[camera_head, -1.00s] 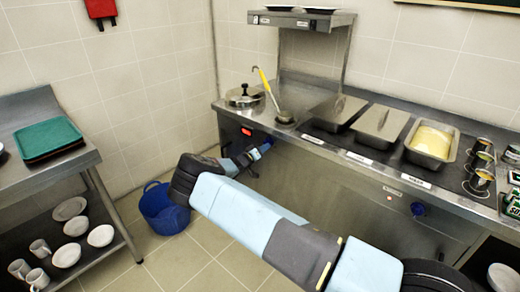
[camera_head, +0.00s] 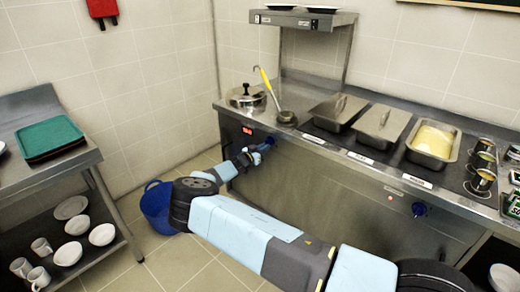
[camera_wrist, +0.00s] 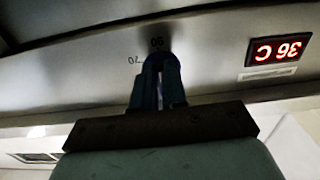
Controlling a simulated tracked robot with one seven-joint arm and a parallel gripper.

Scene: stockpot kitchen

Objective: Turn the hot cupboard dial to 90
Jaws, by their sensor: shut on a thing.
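The hot cupboard dial (camera_head: 268,145) is a blue knob on the steel front, below the counter's left part. My gripper (camera_head: 257,153) reaches it from the front left and is shut on it. In the wrist view, which looks upside down, my gripper's fingers (camera_wrist: 157,84) close around the knob and hide most of it. The pointer's exact position is hidden. A red display (camera_wrist: 279,50) appears to read 36 C; it also shows in the head view (camera_head: 247,131).
A second blue dial (camera_head: 419,209) is farther right on the same front. A pot (camera_head: 247,97), a ladle (camera_head: 270,92) and steel pans (camera_head: 383,123) stand on the counter. A blue bucket (camera_head: 157,205) is on the floor left of my arm, near a shelved table (camera_head: 100,156).

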